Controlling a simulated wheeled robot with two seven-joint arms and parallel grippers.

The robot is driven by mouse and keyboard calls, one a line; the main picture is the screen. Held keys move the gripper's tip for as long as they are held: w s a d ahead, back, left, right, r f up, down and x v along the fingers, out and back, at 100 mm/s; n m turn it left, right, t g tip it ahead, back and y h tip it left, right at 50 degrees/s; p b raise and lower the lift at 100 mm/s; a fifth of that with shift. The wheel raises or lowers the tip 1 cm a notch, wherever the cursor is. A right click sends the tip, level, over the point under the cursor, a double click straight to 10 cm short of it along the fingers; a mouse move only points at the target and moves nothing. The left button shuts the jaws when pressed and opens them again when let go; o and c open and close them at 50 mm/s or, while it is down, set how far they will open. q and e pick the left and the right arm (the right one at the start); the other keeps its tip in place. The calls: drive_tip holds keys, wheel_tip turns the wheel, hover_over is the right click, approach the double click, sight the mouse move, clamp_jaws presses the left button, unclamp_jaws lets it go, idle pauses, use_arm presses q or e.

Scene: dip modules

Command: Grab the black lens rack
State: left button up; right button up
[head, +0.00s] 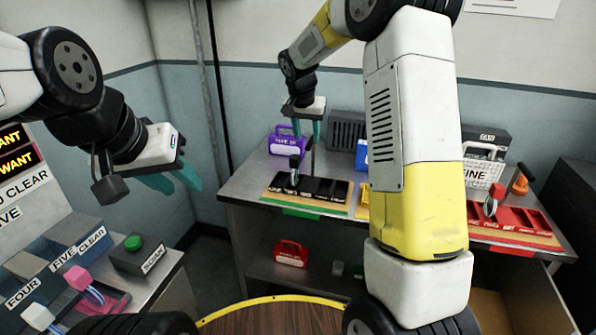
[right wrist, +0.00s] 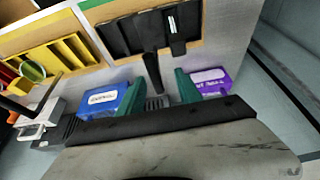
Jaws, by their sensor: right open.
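The black lens rack (head: 322,186) lies on a wooden board at the left of the far table. It has several compartments and a thin dark upright post (head: 313,158). In the right wrist view the rack (right wrist: 122,37) shows at the top, with its post reaching down towards the jaws. My right gripper (head: 307,128) points down above the rack, its teal fingers apart. In the right wrist view the post's end appears between the fingers (right wrist: 158,88); contact cannot be told. My left gripper (head: 172,181) hangs at the left, empty, teal fingers apart, away from the rack.
A purple box (head: 286,145) and a dark grey ribbed block (head: 347,136) stand behind the rack. A red rack (head: 515,219) lies at the right end of the table. A blue box (right wrist: 103,98) stands beside the fingers in the right wrist view. My right arm hides the table's middle.

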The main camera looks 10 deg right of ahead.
drive_tip(key=x, duration=0.7)
drive_tip(key=shift+d+f, duration=0.25)
drive_tip(key=shift+d, duration=0.2)
clamp_jaws()
idle(1.0)
